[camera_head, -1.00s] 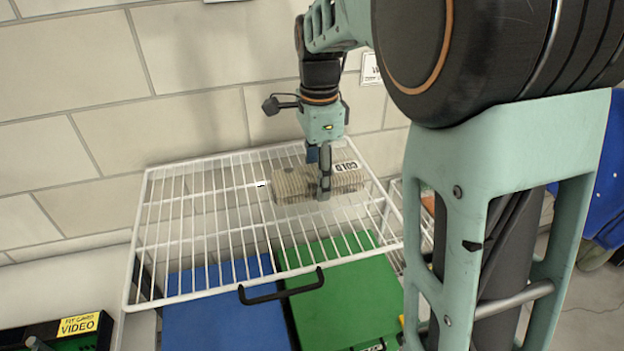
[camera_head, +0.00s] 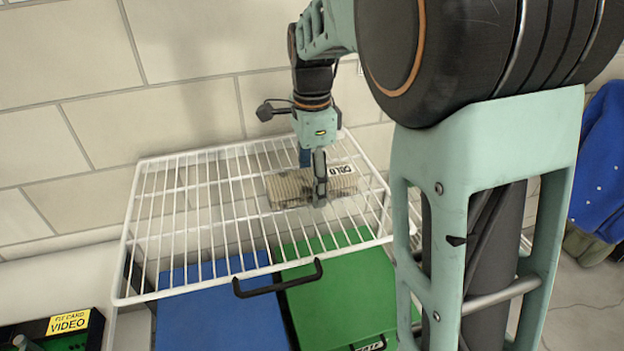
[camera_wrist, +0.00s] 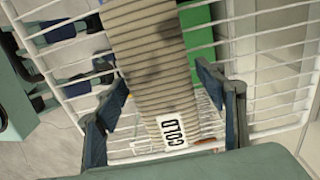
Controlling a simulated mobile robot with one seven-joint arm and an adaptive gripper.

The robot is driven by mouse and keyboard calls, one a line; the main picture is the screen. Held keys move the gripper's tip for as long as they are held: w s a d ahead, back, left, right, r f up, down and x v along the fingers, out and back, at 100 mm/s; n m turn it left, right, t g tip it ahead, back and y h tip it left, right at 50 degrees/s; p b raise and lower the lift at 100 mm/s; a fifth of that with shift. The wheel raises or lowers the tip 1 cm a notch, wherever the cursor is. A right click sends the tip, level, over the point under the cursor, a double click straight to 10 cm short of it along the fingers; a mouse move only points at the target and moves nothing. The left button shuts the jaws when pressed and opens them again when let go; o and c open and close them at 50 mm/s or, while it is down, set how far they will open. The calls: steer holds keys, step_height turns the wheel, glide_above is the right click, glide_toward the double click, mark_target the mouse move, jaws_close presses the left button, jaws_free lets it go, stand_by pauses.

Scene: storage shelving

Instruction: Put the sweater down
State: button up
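The sweater (camera_head: 290,190) is a folded beige ribbed bundle with dark patches and a white "COLD" label. It appears to lie on the white wire shelf (camera_head: 160,235), towards its back right. The wrist view shows the sweater (camera_wrist: 150,60) running between my fingers, label end nearest me. My gripper (camera_head: 320,200) points down over the sweater. In the wrist view, my gripper (camera_wrist: 162,75) has its fingers spread, one on each side. A gap shows at the right finger; the left tip is close to the sweater's edge, contact unclear. The sweater's underside is hidden.
Blue (camera_head: 215,315) and green (camera_head: 340,300) boxes sit below the shelf. A black handle (camera_head: 278,280) is at its front edge. A tiled wall (camera_head: 80,80) stands close behind. The shelf's left half is clear. A black item with a yellow "VIDEO" label (camera_head: 68,322) is lower left.

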mark_target(312, 176)
steer(key=shift+r, duration=0.1)
step_height(312, 176, up, 12)
steer(key=p, duration=0.1)
stand_by(0.5)
steer(key=shift+r, duration=0.15)
